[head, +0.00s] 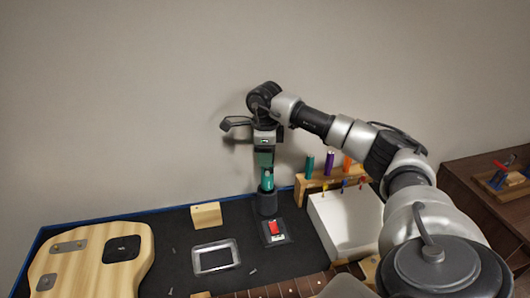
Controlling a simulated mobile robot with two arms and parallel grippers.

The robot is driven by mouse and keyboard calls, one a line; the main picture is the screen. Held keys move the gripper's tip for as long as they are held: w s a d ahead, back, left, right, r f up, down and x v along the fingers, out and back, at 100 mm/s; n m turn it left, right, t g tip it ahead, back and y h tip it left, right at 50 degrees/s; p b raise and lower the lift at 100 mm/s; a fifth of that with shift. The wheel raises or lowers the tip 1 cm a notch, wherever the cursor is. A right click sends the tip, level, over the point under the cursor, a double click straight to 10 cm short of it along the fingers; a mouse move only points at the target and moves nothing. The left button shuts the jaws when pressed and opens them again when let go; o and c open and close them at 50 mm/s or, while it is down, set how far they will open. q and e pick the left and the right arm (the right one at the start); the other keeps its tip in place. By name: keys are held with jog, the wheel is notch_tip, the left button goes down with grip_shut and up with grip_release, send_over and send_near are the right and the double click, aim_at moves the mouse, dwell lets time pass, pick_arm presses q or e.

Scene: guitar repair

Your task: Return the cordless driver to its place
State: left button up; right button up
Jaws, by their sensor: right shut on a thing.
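The cordless driver (267,181) is teal and stands upright near the back edge of the work mat. My right gripper (264,158) points down from above and is shut on its upper part, which the fingers partly hide. The driver's lower end is at a dark round cup (268,203) on the mat. I cannot tell whether it rests on the bottom of the cup. My left gripper is not in view.
A black pad with a red piece (275,228) lies in front of the cup. A wooden block (206,215) and metal-framed tray (215,257) are left. A guitar body (85,262) lies front left.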

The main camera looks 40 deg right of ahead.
jog(key=shift+f, duration=0.5)
jog(key=shift+f+b, duration=1.15)
jog(key=shift+f, duration=0.3)
jog(key=o, duration=1.3)
jog(key=shift+r, duration=0.1)
